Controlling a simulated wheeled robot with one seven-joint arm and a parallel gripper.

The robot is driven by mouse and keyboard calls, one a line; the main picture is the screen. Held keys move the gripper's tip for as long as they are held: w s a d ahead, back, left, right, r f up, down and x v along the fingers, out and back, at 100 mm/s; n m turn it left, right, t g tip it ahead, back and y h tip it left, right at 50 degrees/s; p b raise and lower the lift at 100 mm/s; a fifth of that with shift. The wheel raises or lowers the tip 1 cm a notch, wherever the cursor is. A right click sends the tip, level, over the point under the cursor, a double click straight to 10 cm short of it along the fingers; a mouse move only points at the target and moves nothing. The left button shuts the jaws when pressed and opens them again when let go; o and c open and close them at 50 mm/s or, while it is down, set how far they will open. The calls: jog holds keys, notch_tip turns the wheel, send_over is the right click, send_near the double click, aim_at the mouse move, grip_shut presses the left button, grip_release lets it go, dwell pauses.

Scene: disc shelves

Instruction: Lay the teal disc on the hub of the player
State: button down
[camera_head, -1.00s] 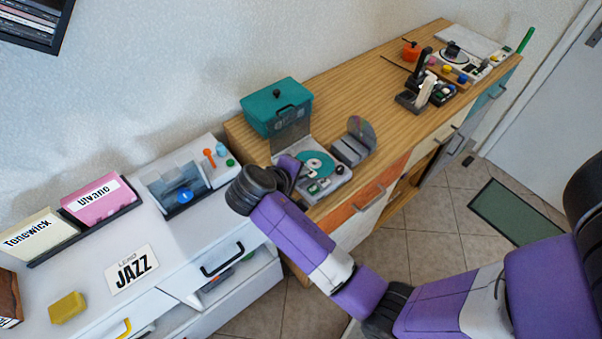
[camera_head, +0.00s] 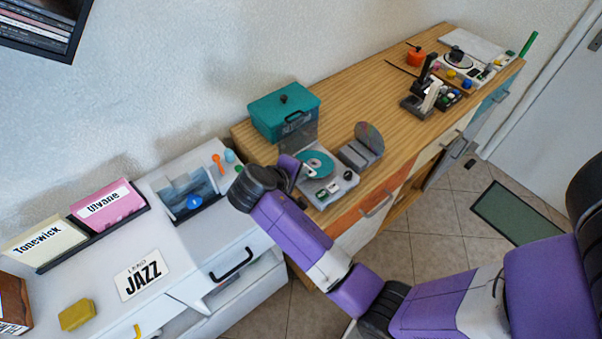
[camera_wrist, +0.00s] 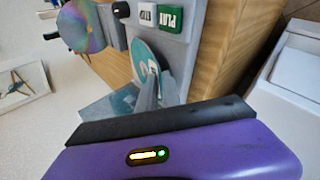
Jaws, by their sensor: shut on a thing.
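The teal disc (camera_head: 316,161) is at the player's well in the head view, and its teal face with a pale centre shows in the wrist view (camera_wrist: 141,56). My gripper (camera_wrist: 152,80) is shut on the near edge of the disc; the fingers cover part of it. In the head view my gripper (camera_head: 305,172) reaches over the player's left side. The player (camera_head: 338,188) is a grey box with its clear lid raised at the back. The hub is hidden under the disc, and I cannot tell whether the disc touches it.
The player's green PLAY button (camera_wrist: 173,19) and white STOP button (camera_wrist: 147,14) are beside the disc. A rainbow disc (camera_head: 369,139) stands in a grey rack right of the player. A teal box (camera_head: 285,112) stands behind.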

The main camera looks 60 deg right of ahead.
jog(key=c, duration=1.5)
grip_release()
jog(key=shift+o, duration=0.2)
jog(key=b+v, duration=0.1)
jog(key=v, duration=0.6)
jog(key=shift+a+r, duration=0.3)
